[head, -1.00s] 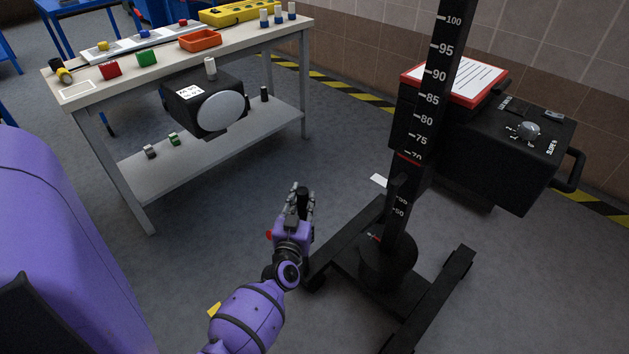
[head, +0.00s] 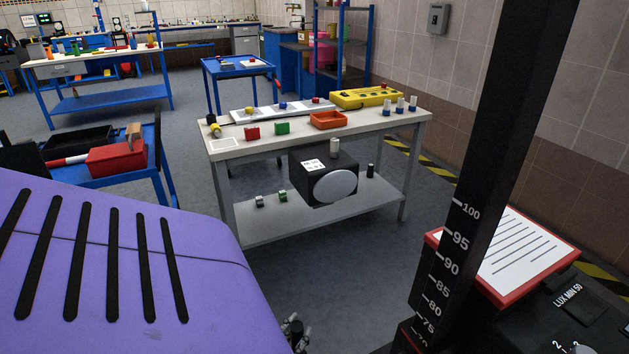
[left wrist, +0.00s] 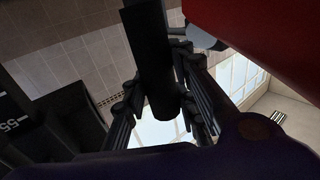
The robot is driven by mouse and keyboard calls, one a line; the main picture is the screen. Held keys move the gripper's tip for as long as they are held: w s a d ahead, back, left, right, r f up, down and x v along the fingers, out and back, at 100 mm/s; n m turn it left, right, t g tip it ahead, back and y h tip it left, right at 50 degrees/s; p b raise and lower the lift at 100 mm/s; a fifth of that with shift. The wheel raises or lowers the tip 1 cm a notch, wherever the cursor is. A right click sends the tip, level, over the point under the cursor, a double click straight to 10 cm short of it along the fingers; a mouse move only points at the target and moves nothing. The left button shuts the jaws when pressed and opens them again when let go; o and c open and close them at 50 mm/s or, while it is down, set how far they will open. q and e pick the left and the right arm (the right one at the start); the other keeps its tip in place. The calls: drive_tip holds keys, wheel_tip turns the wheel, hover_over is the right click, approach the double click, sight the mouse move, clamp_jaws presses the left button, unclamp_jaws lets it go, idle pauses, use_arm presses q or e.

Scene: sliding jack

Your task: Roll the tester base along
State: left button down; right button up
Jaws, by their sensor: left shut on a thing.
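The tester's black column (head: 500,150) with white scale numbers stands on the right of the head view. Its wheeled base is below the picture and hidden. The black tester head with a dial (head: 590,335) shows at the lower right. My left gripper (head: 297,330) is only partly visible at the bottom edge, left of the column. In the left wrist view, the fingers of my left gripper (left wrist: 165,108) are around a black round handle (left wrist: 150,50) and shut on it. Part of the scale column (left wrist: 14,125) shows at the left there. My right gripper is not in view.
A workbench (head: 240,150) with a lower shelf (head: 270,228) stands ahead, carrying coloured blocks, an orange tray (head: 328,120) and a black lamp box (head: 312,182). A blue cart (head: 150,180) is at the left. Grey floor (head: 330,270) is open before the bench.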

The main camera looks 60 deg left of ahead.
use_arm(q)
drive_tip(key=shift+s+d, duration=0.1)
drive_tip(key=shift+s, duration=0.65)
drive_tip(key=c, duration=1.4)
unclamp_jaws()
drive_tip(key=v, duration=1.2)
